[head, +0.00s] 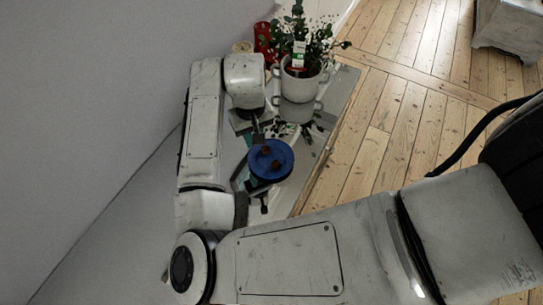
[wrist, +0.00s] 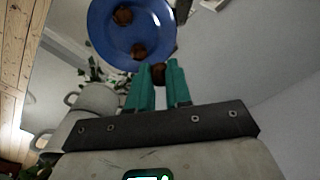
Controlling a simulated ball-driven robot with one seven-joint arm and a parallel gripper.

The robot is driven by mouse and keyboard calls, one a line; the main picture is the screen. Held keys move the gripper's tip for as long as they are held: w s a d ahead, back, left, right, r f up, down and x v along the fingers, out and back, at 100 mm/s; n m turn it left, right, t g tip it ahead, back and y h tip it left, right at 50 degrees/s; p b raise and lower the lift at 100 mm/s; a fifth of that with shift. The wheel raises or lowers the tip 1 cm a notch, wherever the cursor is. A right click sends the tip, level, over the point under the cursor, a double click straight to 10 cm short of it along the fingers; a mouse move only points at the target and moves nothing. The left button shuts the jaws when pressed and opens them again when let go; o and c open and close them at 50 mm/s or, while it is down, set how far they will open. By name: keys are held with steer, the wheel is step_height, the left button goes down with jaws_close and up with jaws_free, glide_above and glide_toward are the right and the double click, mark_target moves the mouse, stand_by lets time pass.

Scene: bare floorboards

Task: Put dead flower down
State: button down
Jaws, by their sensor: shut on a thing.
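My gripper (wrist: 159,72) has teal fingers. In the wrist view it is shut on a small brown dead flower (wrist: 158,76) at its fingertips. A blue plate (wrist: 108,38) lies just past the fingertips, with two brown dead flowers (wrist: 124,15) on it. I cannot tell whether the held flower touches the plate. In the head view the plate (head: 259,172) is on the grey table (head: 318,148), and its two flowers (head: 266,149) show. There my fingers are mostly hidden among the arm and plate.
A potted green plant (head: 300,85) stands behind the plate, with a pale pot shape below it that may be a reflection. A red item (head: 263,40) stands at the back. A wall is at the left; floorboards (head: 400,130) lie open at the right.

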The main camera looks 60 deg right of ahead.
steer(key=s+d+r+m+b, duration=0.2)
steer(key=s+d+r+m, duration=0.3)
steer(key=s, duration=0.3)
steer(key=s+d+r+m+b, duration=0.1)
steer(key=s+d+r+m, duration=0.2)
steer(key=s+d+m, duration=0.4)
steer(key=n+b, duration=0.1)
steer(key=b, duration=0.1)
glide_toward(275, 153)
steer(key=shift+s+d+f, duration=0.1)
steer(key=shift+s+f, duration=0.15)
steer(key=f, duration=0.3)
steer(key=shift+w, duration=0.25)
steer(key=shift+f, duration=0.35)
steer(key=shift+f, duration=0.1)
steer(key=shift+f, duration=0.55)
steer(key=c, duration=1.1)
jaws_free()
